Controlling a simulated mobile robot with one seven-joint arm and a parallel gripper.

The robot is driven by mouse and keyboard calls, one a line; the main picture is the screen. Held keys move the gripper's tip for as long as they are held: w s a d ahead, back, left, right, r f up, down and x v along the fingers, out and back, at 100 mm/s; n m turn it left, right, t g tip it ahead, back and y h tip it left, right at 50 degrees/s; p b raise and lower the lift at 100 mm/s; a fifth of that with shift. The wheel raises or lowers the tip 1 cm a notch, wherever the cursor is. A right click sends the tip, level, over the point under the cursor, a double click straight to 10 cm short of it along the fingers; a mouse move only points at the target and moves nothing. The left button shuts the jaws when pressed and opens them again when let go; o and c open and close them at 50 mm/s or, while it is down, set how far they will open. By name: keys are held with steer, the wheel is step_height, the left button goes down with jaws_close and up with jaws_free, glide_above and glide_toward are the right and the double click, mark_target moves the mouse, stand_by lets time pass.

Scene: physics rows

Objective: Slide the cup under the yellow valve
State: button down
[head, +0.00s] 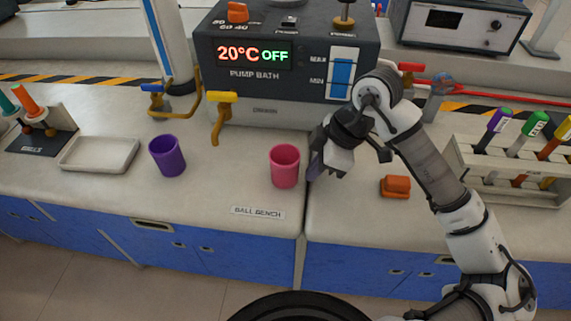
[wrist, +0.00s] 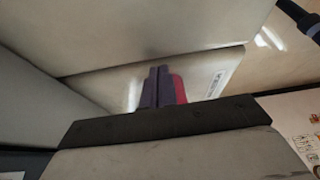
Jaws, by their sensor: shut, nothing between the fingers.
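A pink cup (head: 284,167) stands upright on the bench, right of and in front of the tap with the yellow valve (head: 221,97). A purple cup (head: 168,157) stands upright to the left of that tap. The tap's yellow spout (head: 218,127) points down, with bare bench below it. My gripper (head: 314,172) is shut and empty, low at the right side of the pink cup. In the wrist view the closed fingertips (wrist: 158,74) partly hide the pink cup (wrist: 180,90); I cannot tell whether they touch it.
The pump bath (head: 290,60) stands behind. A blue-handled tap (head: 153,88) is further left, near a white tray (head: 99,155). An orange block (head: 395,186) and a marker rack (head: 510,175) are at the right. Bench is clear between the cups.

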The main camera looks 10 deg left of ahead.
steer(key=shift+a, duration=0.1)
steer(key=shift+s+a+b, duration=0.2)
steer(key=shift+a, duration=3.25)
steer(key=shift+s+a+b, duration=0.15)
steer(key=shift+a+b, duration=0.05)
steer(key=shift+a, duration=3.25)
steer(key=shift+d+b, duration=0.35)
steer(key=shift+d, duration=0.95)
step_height(320, 180, up, 8)
steer(key=p, duration=0.4)
steer(key=shift+p, duration=0.3)
